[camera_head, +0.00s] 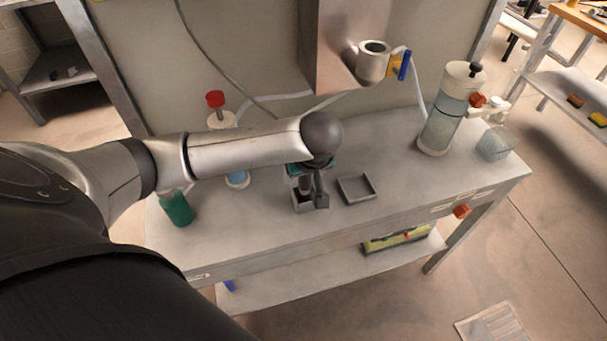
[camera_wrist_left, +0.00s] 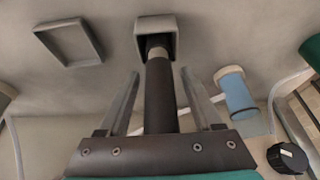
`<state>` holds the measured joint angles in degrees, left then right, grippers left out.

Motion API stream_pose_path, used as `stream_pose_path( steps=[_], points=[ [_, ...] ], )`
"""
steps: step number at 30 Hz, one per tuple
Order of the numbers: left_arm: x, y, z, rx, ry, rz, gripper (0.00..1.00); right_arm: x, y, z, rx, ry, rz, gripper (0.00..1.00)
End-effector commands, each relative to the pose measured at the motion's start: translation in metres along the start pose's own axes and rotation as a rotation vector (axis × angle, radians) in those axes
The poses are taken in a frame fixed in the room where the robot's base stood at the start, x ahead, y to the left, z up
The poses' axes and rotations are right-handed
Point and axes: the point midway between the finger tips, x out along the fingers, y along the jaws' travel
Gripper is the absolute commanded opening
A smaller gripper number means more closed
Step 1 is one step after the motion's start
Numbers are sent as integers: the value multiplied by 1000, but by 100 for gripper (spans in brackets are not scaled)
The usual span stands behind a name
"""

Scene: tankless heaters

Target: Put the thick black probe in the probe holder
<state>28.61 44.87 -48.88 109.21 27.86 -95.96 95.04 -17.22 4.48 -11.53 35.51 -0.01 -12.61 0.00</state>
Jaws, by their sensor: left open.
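The thick black probe (camera_wrist_left: 160,92) stands with its lighter far end inside the square grey probe holder (camera_wrist_left: 143,48) in the left wrist view. In the head view the holder (camera_head: 298,205) is a small box on the bench, partly hidden by my left gripper (camera_head: 312,193). The gripper (camera_wrist_left: 159,76) is open. Its two fingers are on either side of the probe, with a visible gap on each side. How deep the probe sits in the holder is hidden. My right gripper is not in view.
A shallow square tray (camera_head: 371,196) lies right of the holder. A green bottle (camera_head: 178,209) and a red-topped vessel (camera_head: 216,99) are to the left. A clear cylinder (camera_head: 443,115) and a clear box (camera_head: 496,143) stand at the right. The bench front is clear.

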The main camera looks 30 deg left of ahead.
Motion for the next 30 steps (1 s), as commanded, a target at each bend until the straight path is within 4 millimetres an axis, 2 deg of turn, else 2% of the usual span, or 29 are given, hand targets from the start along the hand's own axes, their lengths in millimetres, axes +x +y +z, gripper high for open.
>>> stream_pose_path(
  steps=[4,7,15,21,25,30],
  points=[
    [-3,0,-2,0,2,2,66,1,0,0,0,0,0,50],
    [-17,1,-2,0,0,3,66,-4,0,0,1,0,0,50],
    [-76,2,-2,0,0,6,66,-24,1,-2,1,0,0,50],
    [-110,1,-2,0,-1,3,66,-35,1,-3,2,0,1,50],
    [-121,1,-2,-1,0,2,66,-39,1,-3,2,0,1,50],
    [-124,0,-2,-1,0,0,66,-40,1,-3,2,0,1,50]
  ],
)
